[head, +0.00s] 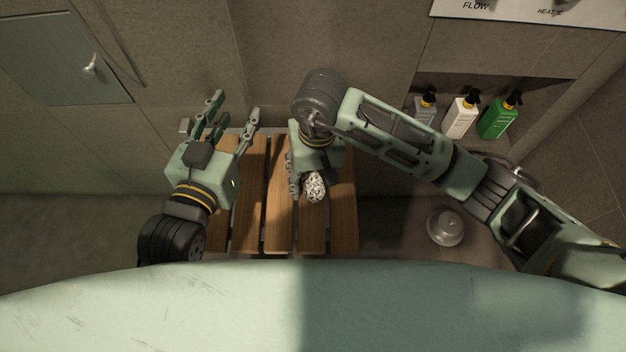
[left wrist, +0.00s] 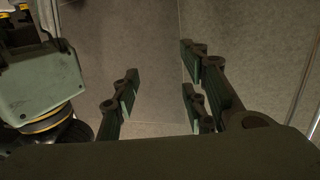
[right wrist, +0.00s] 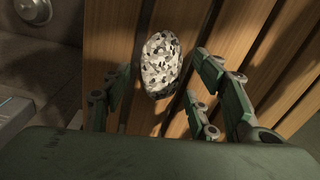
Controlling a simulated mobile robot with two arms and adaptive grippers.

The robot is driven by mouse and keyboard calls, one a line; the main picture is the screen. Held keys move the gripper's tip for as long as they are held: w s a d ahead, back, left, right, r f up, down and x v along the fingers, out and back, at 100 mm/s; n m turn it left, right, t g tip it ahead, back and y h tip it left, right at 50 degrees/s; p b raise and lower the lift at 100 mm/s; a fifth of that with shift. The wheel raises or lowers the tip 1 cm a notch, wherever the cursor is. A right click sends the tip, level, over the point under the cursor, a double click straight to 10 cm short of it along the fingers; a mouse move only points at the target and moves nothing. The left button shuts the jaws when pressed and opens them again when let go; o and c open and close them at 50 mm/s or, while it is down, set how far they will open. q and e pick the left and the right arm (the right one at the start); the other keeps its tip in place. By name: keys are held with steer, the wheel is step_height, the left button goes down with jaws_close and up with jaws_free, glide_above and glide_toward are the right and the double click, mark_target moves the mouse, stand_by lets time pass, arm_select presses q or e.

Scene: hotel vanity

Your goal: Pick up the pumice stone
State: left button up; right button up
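The pumice stone (head: 314,187), a white oval with black specks, lies on the wooden slatted bench (head: 344,228). My right gripper (head: 302,183) points down just beside it; the arm and gripper body hide part of the fingers in the head view. In the right wrist view, the stone (right wrist: 160,65) shows beyond and between the spread fingers of the right gripper (right wrist: 157,88), which is open and empty. My left gripper (head: 231,112) is open and empty above the bench's left side. Its spread fingers also show in the left wrist view (left wrist: 158,85).
A wall niche at the right holds a grey bottle (head: 424,106), a white bottle (head: 459,117) and a green bottle (head: 497,119). A round pale object (head: 445,227) sits right of the bench.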

steer(key=c, duration=1.1)
arm_select(q)
steer(key=shift+r, duration=0.45)
arm_select(e)
steer(key=shift+r, duration=0.15)
